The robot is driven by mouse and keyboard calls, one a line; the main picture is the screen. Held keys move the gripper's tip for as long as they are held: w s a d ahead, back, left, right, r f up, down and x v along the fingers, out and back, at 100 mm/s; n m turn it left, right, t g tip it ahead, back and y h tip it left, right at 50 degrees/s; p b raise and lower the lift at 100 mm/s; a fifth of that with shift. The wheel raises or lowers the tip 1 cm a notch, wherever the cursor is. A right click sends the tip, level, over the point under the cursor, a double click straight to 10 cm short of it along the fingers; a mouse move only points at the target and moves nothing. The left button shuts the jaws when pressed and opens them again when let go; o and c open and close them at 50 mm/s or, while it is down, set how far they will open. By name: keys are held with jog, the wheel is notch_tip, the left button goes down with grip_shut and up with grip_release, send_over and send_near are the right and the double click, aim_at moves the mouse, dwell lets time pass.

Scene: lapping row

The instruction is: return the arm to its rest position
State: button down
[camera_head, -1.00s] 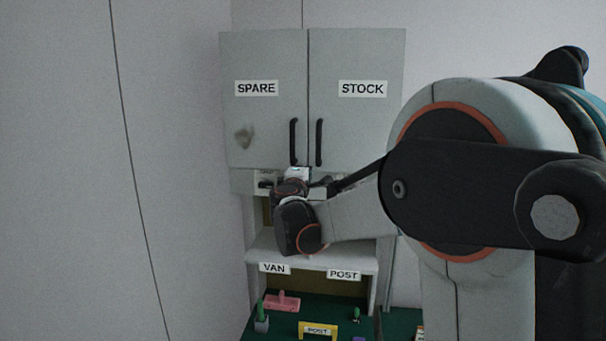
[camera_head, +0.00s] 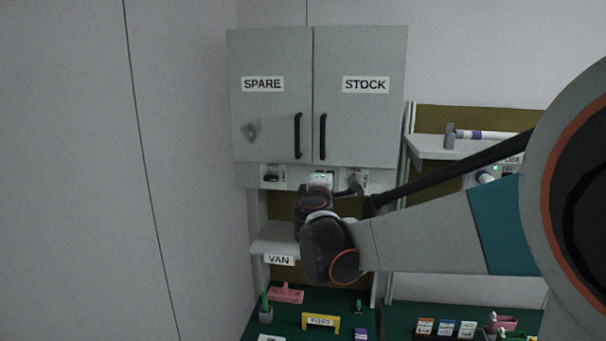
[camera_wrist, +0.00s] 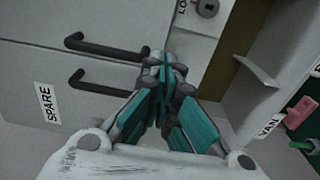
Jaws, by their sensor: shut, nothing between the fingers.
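My gripper (camera_wrist: 168,68) is in the wrist view with its teal fingers drawn together and nothing between them. Its tips overlap the strip under the cabinet doors, beside a label that partly reads LOCK (camera_wrist: 155,58). Whether they touch it I cannot tell. In the head view my arm reaches in from the right, and its wrist is in front of the shelf below the SPARE STOCK cabinet (camera_head: 270,125). The fingers are hard to make out there. Both cabinet doors look closed, with two black handles (camera_head: 298,136) side by side.
A shelf (camera_head: 270,243) labelled VAN is below the cabinet. The green bench holds a pink object (camera_head: 287,294), a yellow POST frame (camera_head: 321,320) and several small boxes (camera_head: 446,327). The left wall is bare.

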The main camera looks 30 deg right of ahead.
jog(key=s+a+f+m+g+y+b, duration=0.25)
jog(key=s+f+m+b, duration=0.2)
jog(key=s+f, duration=0.4)
jog(key=s+a+f+m+g+y+b, duration=0.1)
jog(key=s+a+f+m+g+b, duration=0.15)
jog(key=s+f+b, duration=0.4)
jog(key=s+a+f+m+g+y+b, duration=0.1)
jog(key=s+a+f+m+y+b, duration=0.1)
jog(key=s+a+f, duration=0.5)
jog(key=s+a+f+m+g+y+b, duration=0.1)
jog(key=s+a+f+y+b, duration=0.3)
jog(key=s+a+f, duration=0.4)
notch_tip(320, 180, down, 7)
jog(key=shift+s+m+g+y+b, duration=0.3)
jog(key=shift+m+y+b, duration=0.1)
jog(key=shift+y, duration=0.15)
jog(key=c, duration=2.3)
grip_release()
jog(key=shift+a, duration=0.1)
